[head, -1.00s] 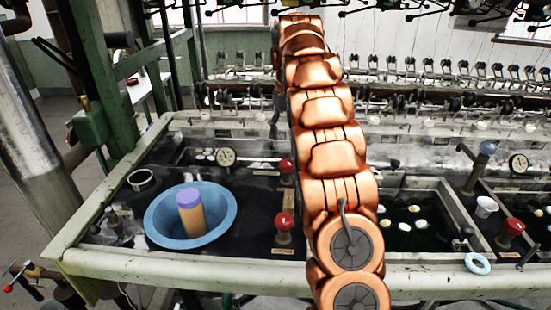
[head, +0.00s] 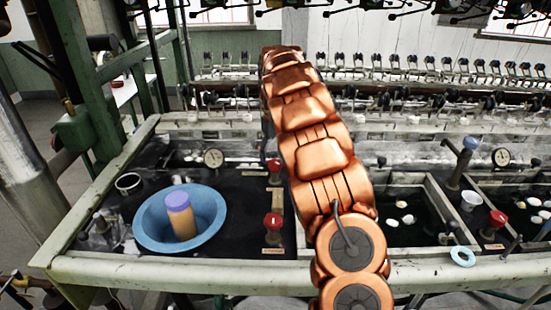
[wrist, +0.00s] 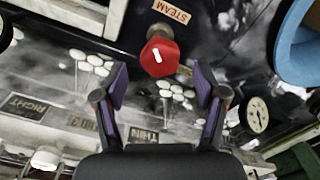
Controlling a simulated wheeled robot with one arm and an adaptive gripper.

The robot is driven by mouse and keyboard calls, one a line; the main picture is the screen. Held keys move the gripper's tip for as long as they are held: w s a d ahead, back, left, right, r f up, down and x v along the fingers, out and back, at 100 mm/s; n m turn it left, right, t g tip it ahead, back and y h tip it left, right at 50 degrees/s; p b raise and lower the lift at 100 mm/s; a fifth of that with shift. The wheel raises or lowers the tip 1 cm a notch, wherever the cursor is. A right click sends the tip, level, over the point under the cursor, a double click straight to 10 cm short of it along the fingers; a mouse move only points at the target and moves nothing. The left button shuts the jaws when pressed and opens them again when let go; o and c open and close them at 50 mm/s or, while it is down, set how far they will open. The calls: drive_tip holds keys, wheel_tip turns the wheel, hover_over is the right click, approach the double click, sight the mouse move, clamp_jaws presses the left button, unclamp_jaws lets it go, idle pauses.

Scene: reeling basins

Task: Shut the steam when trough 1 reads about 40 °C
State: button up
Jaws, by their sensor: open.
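In the wrist view a red knob (wrist: 160,57) with a white mark sits below a STEAM label (wrist: 172,10). My gripper (wrist: 160,82) is open, its purple-padded fingers spread to either side below the knob, not closed on it. In the head view two red knobs, a rear one (head: 275,165) and a front one (head: 273,221), stand left of my arm; my gripper is hidden there.
The blue basin (head: 217,232) holds an orange cylinder with a purple top (head: 181,215). White cocoons (head: 402,204) float in the trough.

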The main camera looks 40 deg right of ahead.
drive_tip(key=shift+f, duration=1.15)
drive_tip(key=c, duration=1.1)
